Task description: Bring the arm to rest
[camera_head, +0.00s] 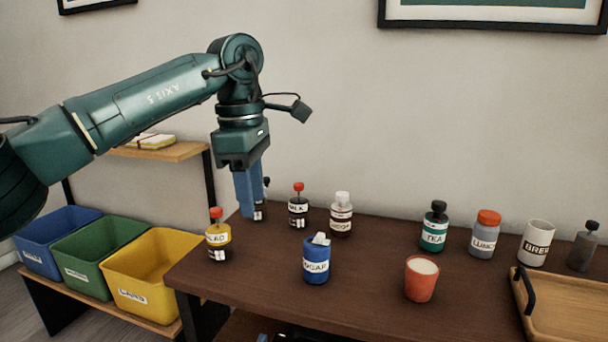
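My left arm comes in from the left, a teal arm raised over the left part of the table. Its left gripper (250,194) points down, with blue fingers seen close to side-on, so I cannot tell whether they are open or shut. The fingertips are near the back left of the dark wooden table (365,255), in front of a dark bottle (263,208) that they partly hide. Whether they touch that bottle is unclear. My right gripper is not in view.
Near the gripper stand a yellow bottle (219,240), a red-capped dark bottle (298,211), a white-capped bottle (341,218) and a blue sugar jar (316,264). An orange cup (421,280) stands in front; a wooden tray (575,308) is right. Coloured bins (150,285) are left.

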